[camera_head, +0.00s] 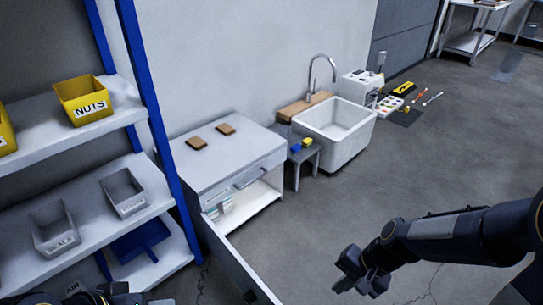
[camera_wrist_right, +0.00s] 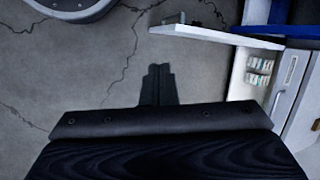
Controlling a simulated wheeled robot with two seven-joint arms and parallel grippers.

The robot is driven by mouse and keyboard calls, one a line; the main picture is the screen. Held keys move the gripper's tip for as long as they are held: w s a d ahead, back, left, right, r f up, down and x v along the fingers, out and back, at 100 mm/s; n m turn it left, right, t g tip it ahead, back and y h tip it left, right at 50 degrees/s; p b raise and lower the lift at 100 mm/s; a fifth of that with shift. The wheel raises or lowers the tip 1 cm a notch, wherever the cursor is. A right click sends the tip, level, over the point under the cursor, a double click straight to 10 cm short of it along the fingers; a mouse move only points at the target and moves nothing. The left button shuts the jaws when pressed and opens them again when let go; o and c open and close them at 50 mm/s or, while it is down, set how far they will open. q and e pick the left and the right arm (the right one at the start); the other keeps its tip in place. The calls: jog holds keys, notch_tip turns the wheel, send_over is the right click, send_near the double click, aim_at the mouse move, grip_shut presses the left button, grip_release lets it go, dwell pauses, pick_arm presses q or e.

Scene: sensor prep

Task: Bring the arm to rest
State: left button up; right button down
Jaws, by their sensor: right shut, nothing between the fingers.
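My right arm comes in from the right in the head view. Its gripper (camera_head: 362,286) hangs in free air over the bare floor, in front of the white cabinet and touching nothing. In the right wrist view the fingertips (camera_wrist_right: 158,70) lie together with nothing between them, above cracked grey concrete. Of my left arm only a dark piece shows at the bottom left edge of the head view, and its gripper cannot be made out.
A low white cabinet (camera_head: 226,159) stands by the wall, its door (camera_head: 236,268) swung open toward me. A blue-post shelf (camera_head: 60,140) with bins is at left. A sink (camera_head: 345,150) and a small stool (camera_head: 304,158) stand beyond. The floor (camera_head: 400,190) at centre right is clear.

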jog(key=s+d+r+n+t, duration=0.2)
jog(key=s+r+n+t, duration=0.1)
jog(key=s+r, duration=0.35)
jog(key=s+d+r+n+t, duration=0.2)
jog(key=s+r, duration=0.3)
jog(key=r, duration=0.3)
notch_tip(320, 180, up, 30)
jog(key=h+p, duration=0.1)
jog(key=p, duration=2.9)
jog(key=shift+r+n, duration=0.15)
jog(key=shift+n, duration=0.15)
jog(key=shift+a, duration=0.1)
